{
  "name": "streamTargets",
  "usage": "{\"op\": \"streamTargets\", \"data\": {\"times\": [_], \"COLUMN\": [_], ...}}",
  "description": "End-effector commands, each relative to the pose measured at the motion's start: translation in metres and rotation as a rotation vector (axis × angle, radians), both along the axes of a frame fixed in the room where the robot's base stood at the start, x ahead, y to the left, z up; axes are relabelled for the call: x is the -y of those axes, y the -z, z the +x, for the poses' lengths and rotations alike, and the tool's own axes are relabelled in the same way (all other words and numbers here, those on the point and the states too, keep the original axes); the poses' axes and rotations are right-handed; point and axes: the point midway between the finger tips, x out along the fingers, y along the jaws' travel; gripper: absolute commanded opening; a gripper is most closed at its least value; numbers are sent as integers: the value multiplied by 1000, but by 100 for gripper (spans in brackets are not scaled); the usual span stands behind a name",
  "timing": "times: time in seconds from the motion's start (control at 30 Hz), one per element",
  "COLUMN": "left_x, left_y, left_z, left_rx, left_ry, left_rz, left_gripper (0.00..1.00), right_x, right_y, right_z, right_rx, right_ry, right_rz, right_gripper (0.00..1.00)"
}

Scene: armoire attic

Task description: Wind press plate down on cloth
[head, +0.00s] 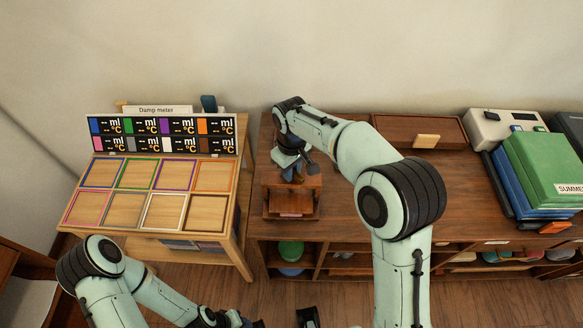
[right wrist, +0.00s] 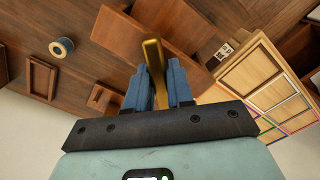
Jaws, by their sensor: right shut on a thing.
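The small wooden press (head: 292,200) stands at the left end of the cabinet top. A reddish strip, possibly the cloth (head: 290,214), shows low in its front opening. My right gripper (head: 293,172) is over the press, pointing down. In the right wrist view its blue fingers are shut on a brass-coloured handle (right wrist: 154,62). The press plate is hidden or too small to make out.
The damp meter table (head: 236,205) with several coloured frames stands to the left, apart from the cabinet (head: 345,218). A shallow wooden tray (head: 440,133) lies at the back. Green and blue binders (head: 545,165) fill the right. A roll (right wrist: 61,48) shows in the wrist view.

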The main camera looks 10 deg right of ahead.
Motion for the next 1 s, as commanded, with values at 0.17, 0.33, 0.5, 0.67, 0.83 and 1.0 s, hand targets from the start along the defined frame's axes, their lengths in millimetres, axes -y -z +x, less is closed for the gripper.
{"op": "streamTargets", "data": {"times": [0.17,0.33,0.5,0.67,0.83,1.0], "left_x": [0,0,0,0,0,0], "left_y": [-7,-13,-18,-23,-27,-29], "left_z": [3,6,9,12,14,15], "left_rx": [3,8,10,13,16,18], "left_ry": [0,0,0,0,0,0], "left_rz": [0,0,0,0,0,1], "left_gripper": [43,43,43,43,43,43], "right_x": [0,0,0,0,0,0], "right_y": [-2,-2,-1,-1,-1,-1], "right_z": [0,0,0,0,0,0], "right_rx": [-1,0,0,0,0,0], "right_ry": [125,281,442,594,743,867], "right_rz": [0,-1,-1,-1,-1,0], "right_gripper": [0,0,0,0,0,0]}}
